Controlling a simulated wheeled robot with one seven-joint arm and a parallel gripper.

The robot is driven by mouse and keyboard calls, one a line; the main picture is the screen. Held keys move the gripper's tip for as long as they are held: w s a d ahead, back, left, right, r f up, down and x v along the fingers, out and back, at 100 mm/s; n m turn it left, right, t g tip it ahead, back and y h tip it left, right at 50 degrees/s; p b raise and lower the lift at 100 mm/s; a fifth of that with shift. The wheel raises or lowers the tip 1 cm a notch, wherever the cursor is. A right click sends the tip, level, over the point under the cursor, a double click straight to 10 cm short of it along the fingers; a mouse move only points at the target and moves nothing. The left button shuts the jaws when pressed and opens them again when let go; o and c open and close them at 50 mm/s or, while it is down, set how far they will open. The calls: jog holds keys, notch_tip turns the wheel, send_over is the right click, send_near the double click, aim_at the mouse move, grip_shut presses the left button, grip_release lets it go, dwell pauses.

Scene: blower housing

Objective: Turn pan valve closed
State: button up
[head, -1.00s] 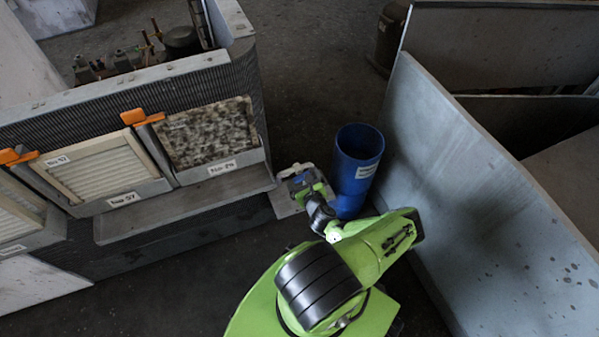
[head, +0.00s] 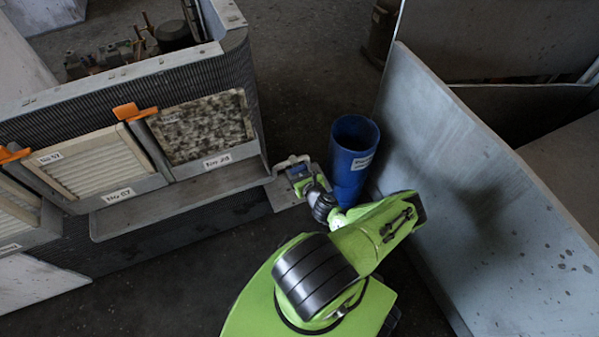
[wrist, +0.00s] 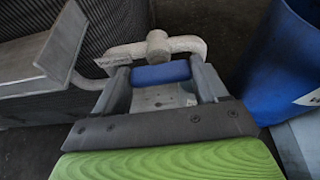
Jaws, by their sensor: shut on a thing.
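The pan valve is a pale pipe fitting (wrist: 185,43) with a round hub, beside the unit's right end. In the head view the pipe (head: 290,161) shows just beyond my gripper. The valve's blue handle (wrist: 162,73) lies crosswise between my fingers in the wrist view. My gripper (wrist: 165,85) is shut on this handle, with one grey finger at each end of it. In the head view my gripper (head: 300,181) is small and partly hidden by my wrist. The valve's inner position cannot be seen.
A blue cylinder (head: 350,165) stands close to the right of my gripper. A large grey panel (head: 470,190) leans beyond it. The unit's grey ledge (head: 180,200) and labelled filters (head: 95,172) are at left. Dark floor (head: 310,80) is open behind.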

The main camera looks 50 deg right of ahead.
jog(key=shift+y, duration=0.3)
jog(key=o, duration=1.1)
jog(key=shift+c, duration=0.2)
jog(key=shift+s, duration=0.1)
